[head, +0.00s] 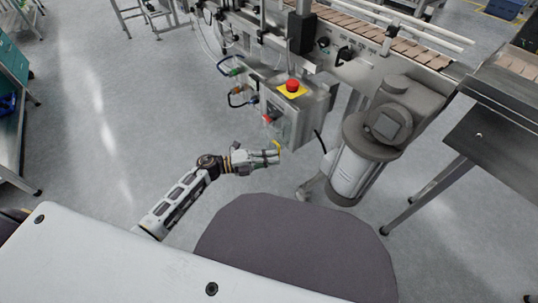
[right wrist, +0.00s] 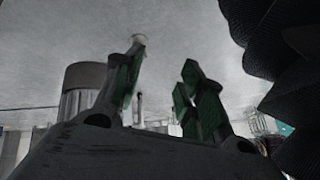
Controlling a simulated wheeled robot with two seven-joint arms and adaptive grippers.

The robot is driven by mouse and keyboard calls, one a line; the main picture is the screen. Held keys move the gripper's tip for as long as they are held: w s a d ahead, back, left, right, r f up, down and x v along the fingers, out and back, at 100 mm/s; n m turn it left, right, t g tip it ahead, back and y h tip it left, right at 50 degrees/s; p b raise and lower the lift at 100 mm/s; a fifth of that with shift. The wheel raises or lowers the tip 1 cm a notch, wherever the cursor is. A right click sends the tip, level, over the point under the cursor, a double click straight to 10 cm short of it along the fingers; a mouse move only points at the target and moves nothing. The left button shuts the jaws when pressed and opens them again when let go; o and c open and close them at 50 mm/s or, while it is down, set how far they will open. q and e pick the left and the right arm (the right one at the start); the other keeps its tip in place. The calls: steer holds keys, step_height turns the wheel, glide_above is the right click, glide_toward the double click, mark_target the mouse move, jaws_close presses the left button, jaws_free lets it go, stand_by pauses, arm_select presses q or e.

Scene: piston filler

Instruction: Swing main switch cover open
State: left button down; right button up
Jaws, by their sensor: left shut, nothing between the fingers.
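The grey control box (head: 303,110) of the machine carries a red emergency stop button (head: 292,86) on a yellow plate. A small red switch (head: 268,118) shows on its front side. The main switch cover cannot be told apart clearly from the box front. My left gripper (head: 277,153) is shut and empty, just below the box front, beside a small yellow part (head: 277,145). Whether it touches anything there cannot be told. My right gripper (right wrist: 163,55) shows in the right wrist view with its green-padded fingers apart and nothing between them.
A grey motor-like unit with a white cylinder (head: 352,172) stands right of the box. A conveyor (head: 385,35) runs behind it. A steel table (head: 500,135) stands at the right. Cables hang from the box's left side.

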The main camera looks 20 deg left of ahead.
arm_select(q)
steer(key=d+n+t+y+p, duration=0.1)
steer(key=d+t+p, duration=0.1)
steer(key=d+p, duration=0.1)
steer(key=shift+w+d, duration=0.15)
steer(key=shift+d, duration=0.25)
arm_select(e)
step_height(320, 180, up, 6)
steer(key=d+g, duration=0.1)
steer(key=shift+r+n+h, duration=0.15)
steer(key=shift+n+h, duration=0.15)
steer(key=shift+h, duration=0.1)
arm_select(q)
steer(key=shift+a, duration=0.1)
